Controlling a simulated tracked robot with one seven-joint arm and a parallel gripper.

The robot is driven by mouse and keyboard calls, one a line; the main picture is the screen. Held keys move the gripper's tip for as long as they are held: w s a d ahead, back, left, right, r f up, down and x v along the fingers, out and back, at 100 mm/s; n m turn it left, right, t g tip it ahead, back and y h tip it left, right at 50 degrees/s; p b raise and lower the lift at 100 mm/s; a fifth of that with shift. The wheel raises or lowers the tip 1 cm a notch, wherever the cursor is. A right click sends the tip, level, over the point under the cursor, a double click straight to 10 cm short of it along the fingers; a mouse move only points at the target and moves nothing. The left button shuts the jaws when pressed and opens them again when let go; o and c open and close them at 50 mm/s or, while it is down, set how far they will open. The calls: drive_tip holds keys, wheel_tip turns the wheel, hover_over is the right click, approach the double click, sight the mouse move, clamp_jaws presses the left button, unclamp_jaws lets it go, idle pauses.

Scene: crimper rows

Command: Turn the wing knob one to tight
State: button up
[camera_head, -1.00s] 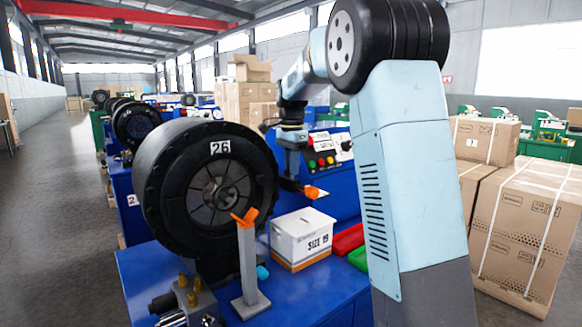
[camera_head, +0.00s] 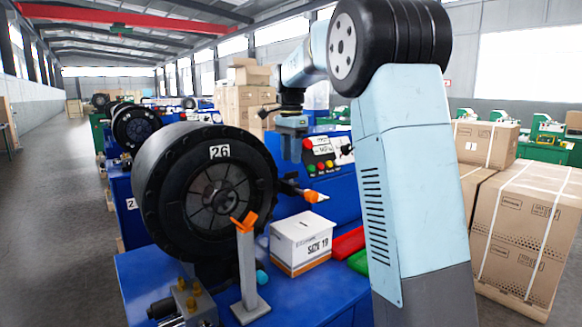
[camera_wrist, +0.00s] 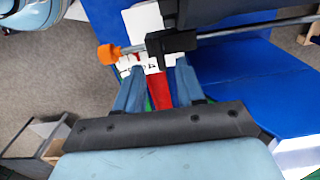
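An orange wing knob (camera_head: 244,222) sits on top of the grey post in front of the black crimper head (camera_head: 216,195) marked 26. A second orange knob (camera_head: 314,195) sticks out at the right of that head. An orange knob on a rod with a black clamp also shows in the wrist view (camera_wrist: 108,54). My gripper (camera_head: 291,158) hangs above and left of the right-hand knob, apart from it. In the wrist view its two blue fingers (camera_wrist: 158,78) are spread with nothing held between them. No number on either knob is legible.
A white box (camera_head: 300,240) marked SIZE 19 stands on the blue bench (camera_head: 290,292), with red (camera_head: 348,243) and green bins beside it. Brass fittings (camera_head: 192,296) stand at the front left.

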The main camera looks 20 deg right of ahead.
wheel_tip(320, 180, up, 9)
drive_tip(key=shift+f, duration=0.2)
drive_tip(key=shift+s, duration=0.1)
drive_tip(key=s+d+f+n+t, duration=0.1)
drive_tip(key=s+n, duration=0.2)
drive_tip(key=s, duration=0.7)
drive_tip(key=s+f+n+t, duration=0.2)
drive_tip(key=s+n, duration=0.2)
drive_tip(key=s, duration=0.5)
drive_tip(key=s+f+n+t, duration=0.1)
drive_tip(key=s+f+n, duration=0.2)
drive_tip(key=s+f, duration=0.3)
drive_tip(key=s+f+n+t, duration=0.1)
drive_tip(key=s+f+n, duration=0.2)
drive_tip(key=s+f, duration=0.4)
drive_tip(key=s, duration=0.4)
drive_tip(key=shift+s+a+f+n+t, duration=0.2)
drive_tip(key=shift+s+a+n+t, duration=0.1)
drive_tip(key=shift+s+a, duration=0.1)
